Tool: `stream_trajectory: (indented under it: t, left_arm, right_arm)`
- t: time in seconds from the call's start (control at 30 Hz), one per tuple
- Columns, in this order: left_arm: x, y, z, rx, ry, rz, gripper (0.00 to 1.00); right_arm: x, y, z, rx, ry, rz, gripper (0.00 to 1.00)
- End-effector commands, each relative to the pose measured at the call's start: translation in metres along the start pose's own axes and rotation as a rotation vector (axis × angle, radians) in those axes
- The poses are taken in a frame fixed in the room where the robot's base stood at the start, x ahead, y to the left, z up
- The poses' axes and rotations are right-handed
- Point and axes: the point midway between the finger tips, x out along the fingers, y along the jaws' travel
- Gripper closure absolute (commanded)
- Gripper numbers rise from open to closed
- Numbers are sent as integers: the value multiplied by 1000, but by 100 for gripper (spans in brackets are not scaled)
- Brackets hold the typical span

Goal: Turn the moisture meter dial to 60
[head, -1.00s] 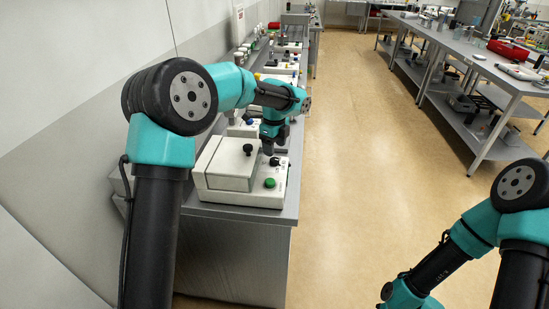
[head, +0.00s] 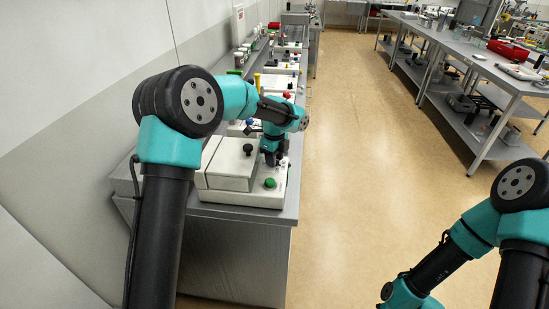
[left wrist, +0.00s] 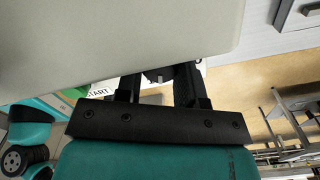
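The moisture meter (head: 235,196) is a white box with a raised lid block and a black knob (head: 248,150) on it, at the near end of the left bench. A green button (head: 270,184) is on its front right part. My left gripper (head: 272,160) points down over the panel right of the lid and hides the dial in the head view. In the left wrist view, the dark fingers (left wrist: 158,88) stand apart. A dark round part with a pale mark, seemingly the dial (left wrist: 158,75), shows between them; firm contact cannot be told. My right gripper is out of view.
The lid block (left wrist: 110,40) fills the upper left of the left wrist view, close beside the fingers. More instruments (head: 283,68) line the left bench behind. The wall is on the left. The floor aisle (head: 350,150) is clear.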

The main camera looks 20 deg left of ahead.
Motion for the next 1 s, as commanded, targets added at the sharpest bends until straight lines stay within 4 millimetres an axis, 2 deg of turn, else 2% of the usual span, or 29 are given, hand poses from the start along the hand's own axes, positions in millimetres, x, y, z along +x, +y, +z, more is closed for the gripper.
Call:
stream_trajectory:
  t: [0.03, 0.23, 0.57, 1.0]
  left_arm:
    - [0, 0, 0, 0, 0, 0, 70]
    - [0, 0, 0, 0, 0, 0, 88]
    - [0, 0, 0, -40, 0, 0, 88]
    - [0, 0, 0, -298, 0, 0, 88]
  right_arm:
    - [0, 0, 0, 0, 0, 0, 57]
    - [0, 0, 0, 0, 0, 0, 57]
    - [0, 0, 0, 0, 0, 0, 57]
    - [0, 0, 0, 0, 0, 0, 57]
